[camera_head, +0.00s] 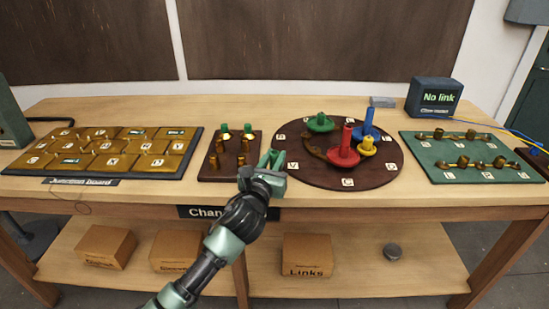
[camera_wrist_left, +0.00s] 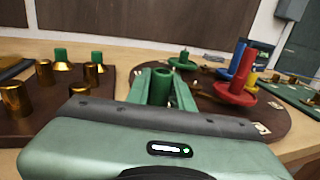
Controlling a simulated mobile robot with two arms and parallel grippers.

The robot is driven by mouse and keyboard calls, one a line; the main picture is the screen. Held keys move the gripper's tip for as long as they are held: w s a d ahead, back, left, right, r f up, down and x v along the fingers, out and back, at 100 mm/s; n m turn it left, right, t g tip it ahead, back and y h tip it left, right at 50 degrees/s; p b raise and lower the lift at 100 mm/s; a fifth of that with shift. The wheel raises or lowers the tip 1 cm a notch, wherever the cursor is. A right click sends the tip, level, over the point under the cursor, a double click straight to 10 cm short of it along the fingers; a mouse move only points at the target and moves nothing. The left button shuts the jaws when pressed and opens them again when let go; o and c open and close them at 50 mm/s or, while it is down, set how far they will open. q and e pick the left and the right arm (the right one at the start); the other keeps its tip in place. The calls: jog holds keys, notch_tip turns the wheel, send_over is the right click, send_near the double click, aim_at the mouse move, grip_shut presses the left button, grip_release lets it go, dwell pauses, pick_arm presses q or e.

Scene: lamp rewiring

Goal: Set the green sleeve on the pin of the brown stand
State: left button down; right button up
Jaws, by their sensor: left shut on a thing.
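A green sleeve (camera_wrist_left: 160,85) stands upright between the fingers of my left gripper (camera_wrist_left: 163,90) in the wrist view. In the head view my left gripper (camera_head: 271,160) is shut on it, between the small brown stand (camera_head: 229,172) and the round brown board. The stand carries several upright brass pins (camera_head: 241,160); the two at the back have green tops (camera_head: 224,128). In the wrist view the stand (camera_wrist_left: 60,118) lies left of the gripper, and a bare brass pin (camera_wrist_left: 90,73) shows there. The sleeve is apart from the stand. My right gripper is not in view.
The round board (camera_head: 315,174) holds a green disc (camera_head: 320,122), a red stemmed disc (camera_head: 345,150), a blue post (camera_head: 368,122) and a yellow piece (camera_head: 367,146). A panel of brass plates (camera_head: 100,150) lies left, a green board (camera_head: 450,150) right.

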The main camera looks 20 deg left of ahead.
pick_arm(q)
jog(key=shift+f, duration=0.5)
jog(key=c, duration=1.2)
grip_release()
jog(key=shift+o, duration=0.2)
jog(key=s, duration=0.8)
jog(key=shift+f, duration=0.1)
